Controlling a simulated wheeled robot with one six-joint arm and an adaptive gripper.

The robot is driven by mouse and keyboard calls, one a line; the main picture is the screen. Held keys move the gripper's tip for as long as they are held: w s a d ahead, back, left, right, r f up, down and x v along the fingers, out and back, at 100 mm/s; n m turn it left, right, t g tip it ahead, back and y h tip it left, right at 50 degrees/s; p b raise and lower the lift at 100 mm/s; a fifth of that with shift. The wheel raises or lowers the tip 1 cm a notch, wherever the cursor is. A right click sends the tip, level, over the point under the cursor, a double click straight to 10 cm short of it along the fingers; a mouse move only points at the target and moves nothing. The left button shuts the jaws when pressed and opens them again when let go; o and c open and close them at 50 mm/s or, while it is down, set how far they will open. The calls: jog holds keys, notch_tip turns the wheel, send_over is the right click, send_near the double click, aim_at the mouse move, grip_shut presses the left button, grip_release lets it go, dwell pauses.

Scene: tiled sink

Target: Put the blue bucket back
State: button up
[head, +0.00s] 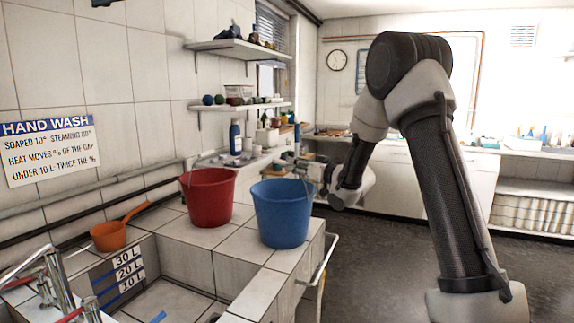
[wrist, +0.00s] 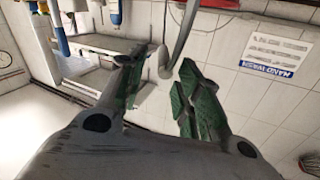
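The blue bucket (head: 282,213) stands upright on the tiled ledge beside the sink, at its front right corner. The red bucket (head: 207,197) stands upright to its left and a little behind. My gripper (head: 285,168) is just above and behind the blue bucket's rim in the head view, pointing left. In the wrist view my gripper (wrist: 166,68) is open, with its green-padded fingers apart. A thin grey curved piece (wrist: 180,40) shows between and beyond the fingertips; I cannot tell what it is or whether it is touched. The blue bucket is not recognisable in the wrist view.
An orange pan (head: 110,236) sits by the sink basin (head: 165,300), which has litre marks on its wall. A metal tap (head: 55,280) is at left. A rail (head: 325,260) runs along the ledge's right side. Wall shelves (head: 240,50) hang behind; dark floor (head: 380,265) is open at right.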

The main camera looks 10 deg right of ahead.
jog(key=s+d+r+m+g+h, duration=0.25)
jog(key=s+d+h, duration=0.35)
jog(key=s, duration=0.5)
jog(key=s+d+r+m+g+h, duration=0.1)
jog(key=s+d+r+g+h, duration=0.2)
jog(key=s+d, duration=0.65)
jog(key=s+a+f+g, duration=0.2)
jog(key=s, duration=1.2)
jog(key=s+a+f+g, duration=0.1)
jog(key=s+f+g, duration=0.2)
jog(key=s, duration=1.2)
jog(key=shift+a+f+g, duration=0.35)
jog(key=shift+a, duration=0.05)
jog(key=shift+m, duration=0.25)
